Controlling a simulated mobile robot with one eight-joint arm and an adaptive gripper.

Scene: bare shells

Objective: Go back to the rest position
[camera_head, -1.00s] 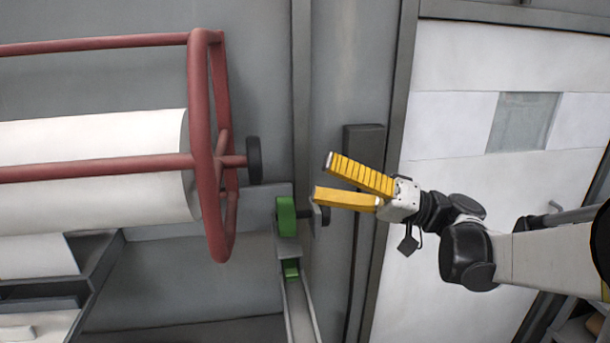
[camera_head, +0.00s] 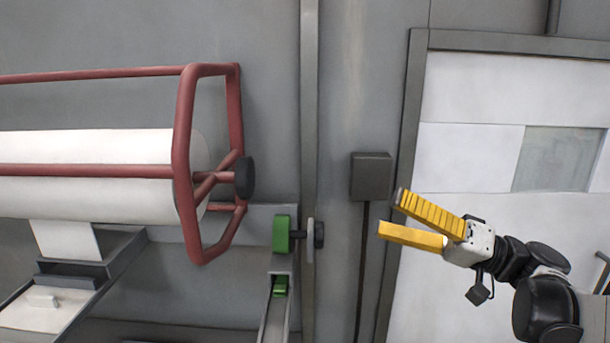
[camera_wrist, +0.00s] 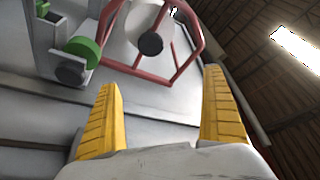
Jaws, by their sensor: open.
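My gripper (camera_head: 390,214) has two yellow ribbed fingers and stands to the right of centre in the head view. Its fingers are spread and nothing is between them. They point left, in front of the wall beside a door. The wrist view shows both fingers (camera_wrist: 165,90) apart, with a grey surface between them. The gripper looks apart from everything around it.
A red tubular frame (camera_head: 188,140) around a white roll (camera_head: 85,150) fills the left. A green part (camera_head: 281,234) with a dark knob (camera_head: 319,235) sits on a rail nearer my gripper. A grey box (camera_head: 371,176) is on the wall. A white door (camera_head: 470,95) is right.

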